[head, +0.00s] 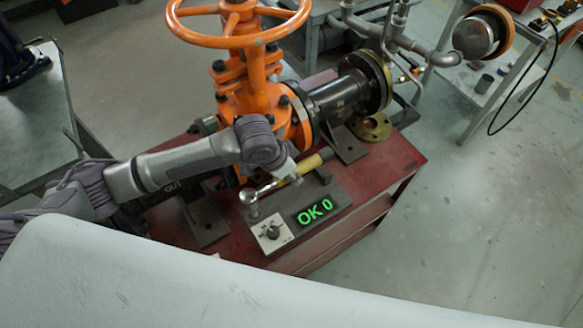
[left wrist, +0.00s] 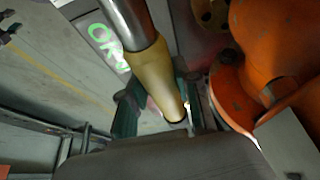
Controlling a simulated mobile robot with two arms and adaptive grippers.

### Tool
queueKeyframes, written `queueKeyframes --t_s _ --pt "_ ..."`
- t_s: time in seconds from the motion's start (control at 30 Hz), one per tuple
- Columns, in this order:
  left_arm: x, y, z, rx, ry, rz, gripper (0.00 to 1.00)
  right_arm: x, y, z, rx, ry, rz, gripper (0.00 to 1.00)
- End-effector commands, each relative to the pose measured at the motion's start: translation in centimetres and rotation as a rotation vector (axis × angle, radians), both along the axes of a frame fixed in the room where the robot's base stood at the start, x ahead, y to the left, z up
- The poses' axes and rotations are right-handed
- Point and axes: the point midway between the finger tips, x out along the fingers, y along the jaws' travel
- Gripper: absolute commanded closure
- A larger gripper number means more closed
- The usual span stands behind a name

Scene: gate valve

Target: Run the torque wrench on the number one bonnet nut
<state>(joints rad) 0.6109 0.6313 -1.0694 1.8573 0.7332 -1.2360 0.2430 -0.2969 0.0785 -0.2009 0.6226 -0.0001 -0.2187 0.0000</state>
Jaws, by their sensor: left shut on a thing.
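The torque wrench (head: 309,163) has a yellow handle and a bright metal shaft. It lies over the grey tester (head: 331,192), its round head at the tester's left end. The tester's green display (head: 315,211) reads "OK 0". My left gripper (head: 291,174) is over the handle; in the left wrist view the gripper (left wrist: 160,100) is shut around the yellow handle (left wrist: 156,80). The orange gate valve (head: 252,98) stands behind, with dark bonnet nuts (head: 219,66) around its flange. I cannot read which nut is number one. My right gripper is not in view.
The red bench (head: 403,160) carries the valve and tester. A black pipe (head: 340,95) with a flange runs right of the valve. The orange handwheel (head: 238,20) is overhead. A loose brass flange (head: 371,127) lies behind the tester. Open floor (head: 470,220) is at the right.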

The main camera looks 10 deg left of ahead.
Motion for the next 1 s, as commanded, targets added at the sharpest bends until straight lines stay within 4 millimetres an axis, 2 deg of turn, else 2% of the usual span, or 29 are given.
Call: queueKeyframes --t_s 0.6,1.0 --pt "0.1 -0.1 -4.2 -0.004 -0.005 -0.001 1.00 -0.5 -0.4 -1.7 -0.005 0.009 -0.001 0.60" --pt "0.1 -0.1 -5.6 -0.004 -0.004 0.000 1.00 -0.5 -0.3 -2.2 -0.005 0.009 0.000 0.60"
